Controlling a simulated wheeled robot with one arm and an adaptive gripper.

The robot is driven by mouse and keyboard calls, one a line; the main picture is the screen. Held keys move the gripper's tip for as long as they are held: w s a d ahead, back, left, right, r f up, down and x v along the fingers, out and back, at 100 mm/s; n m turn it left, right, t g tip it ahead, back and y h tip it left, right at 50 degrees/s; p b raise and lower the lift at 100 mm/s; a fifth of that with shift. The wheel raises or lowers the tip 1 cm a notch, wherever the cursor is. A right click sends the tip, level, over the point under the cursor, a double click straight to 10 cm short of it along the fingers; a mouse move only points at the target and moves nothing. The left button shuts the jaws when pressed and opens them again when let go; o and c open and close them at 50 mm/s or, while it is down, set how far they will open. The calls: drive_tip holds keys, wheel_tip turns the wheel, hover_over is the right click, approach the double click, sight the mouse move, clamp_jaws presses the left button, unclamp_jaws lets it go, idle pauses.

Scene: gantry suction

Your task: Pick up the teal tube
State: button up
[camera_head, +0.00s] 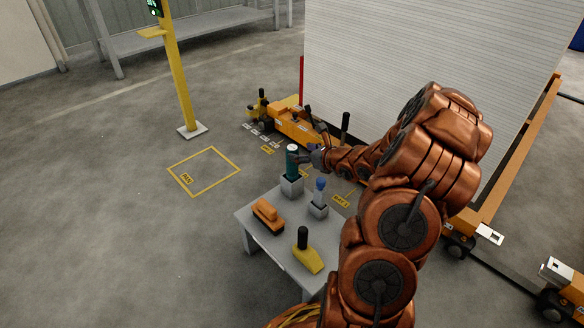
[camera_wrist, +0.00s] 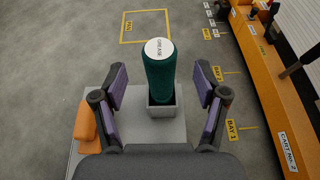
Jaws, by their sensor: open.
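The teal tube (camera_head: 291,162) stands upright in a grey square holder on the small table. It has a white round cap with dark lettering. In the wrist view the teal tube (camera_wrist: 159,75) rises from its holder (camera_wrist: 160,110), ahead of and between my two fingers. My gripper (camera_wrist: 160,88) is open, with one purple-padded finger on each side and gaps to the tube. In the head view my gripper (camera_head: 304,158) is at the tube's right side, small and partly hidden by the tube and my arm.
The grey table (camera_head: 258,232) also bears an orange object (camera_head: 267,214), a yellow block with a black handle (camera_head: 308,254), and a blue-topped item (camera_head: 319,190) in a second holder. An orange cart (camera_head: 292,124) stands behind. Floor left of the table is clear.

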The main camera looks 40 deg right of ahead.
sight(295, 149)
drive_tip(key=b+x, duration=0.2)
drive_tip(key=x, duration=0.2)
drive_tip(key=shift+w+a, duration=0.1)
drive_tip(key=shift+w, duration=0.5)
clamp_jaws()
